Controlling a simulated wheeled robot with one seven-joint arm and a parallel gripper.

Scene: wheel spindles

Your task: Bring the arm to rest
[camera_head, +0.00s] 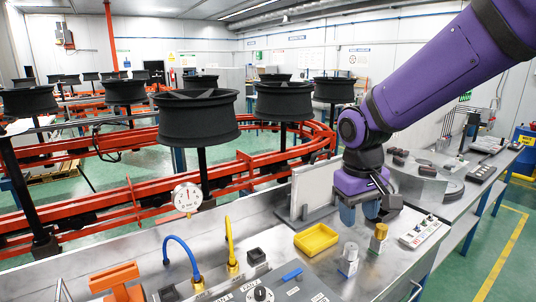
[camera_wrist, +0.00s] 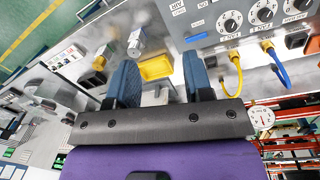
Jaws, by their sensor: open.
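My purple arm (camera_head: 425,80) reaches in from the upper right of the head view and bends down at a joint above the metal workbench. My gripper (camera_head: 360,213) hangs over the bench with its blue fingers pointing down. In the wrist view my gripper (camera_wrist: 160,62) shows two blue fingers set well apart, with nothing held between them. A yellow tray (camera_wrist: 156,68) shows beyond the gap between the fingers. In the head view this tray (camera_head: 316,239) lies on the bench to the left of and nearer than the gripper.
A white panel (camera_head: 313,188) stands left of my gripper. A brass-topped fitting (camera_head: 378,238) and a silver one (camera_head: 348,258) stand close in front. A switch strip (camera_head: 424,232) lies to the right. Dark wheels (camera_head: 197,117) stand on spindles along the red conveyor (camera_head: 110,208) behind.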

